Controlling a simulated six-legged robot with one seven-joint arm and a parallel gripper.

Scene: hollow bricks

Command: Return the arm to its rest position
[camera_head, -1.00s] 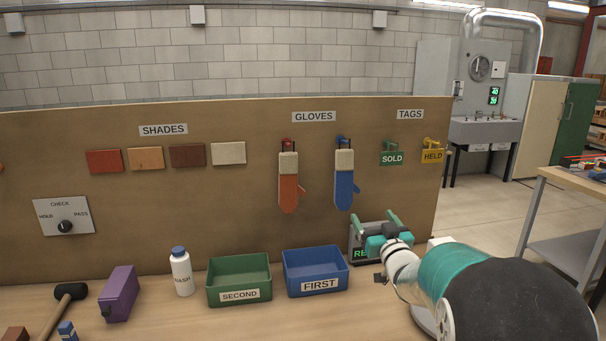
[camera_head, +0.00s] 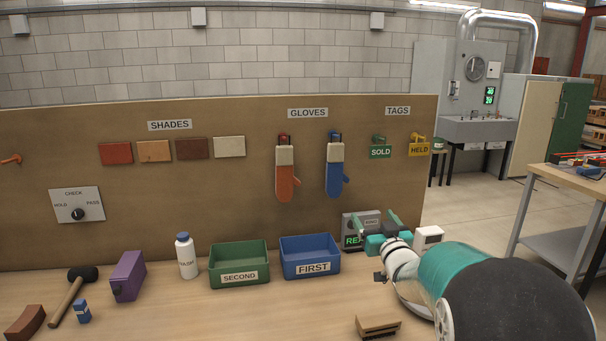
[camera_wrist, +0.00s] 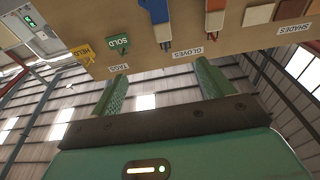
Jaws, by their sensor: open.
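My gripper (camera_head: 379,228) is at the right of the workbench in the head view, in front of a small panel with a green lit display (camera_head: 352,241) that it partly covers. Its two green fingers stand apart with nothing between them. In the wrist view my gripper (camera_wrist: 160,88) also shows open and empty, with the upside-down board and ceiling beyond. My arm reaches in from the lower right corner and hides part of the bench.
A blue FIRST bin (camera_head: 310,257) and a green SECOND bin (camera_head: 239,264) stand left of my gripper. A brown piece (camera_head: 378,326) lies at the front.

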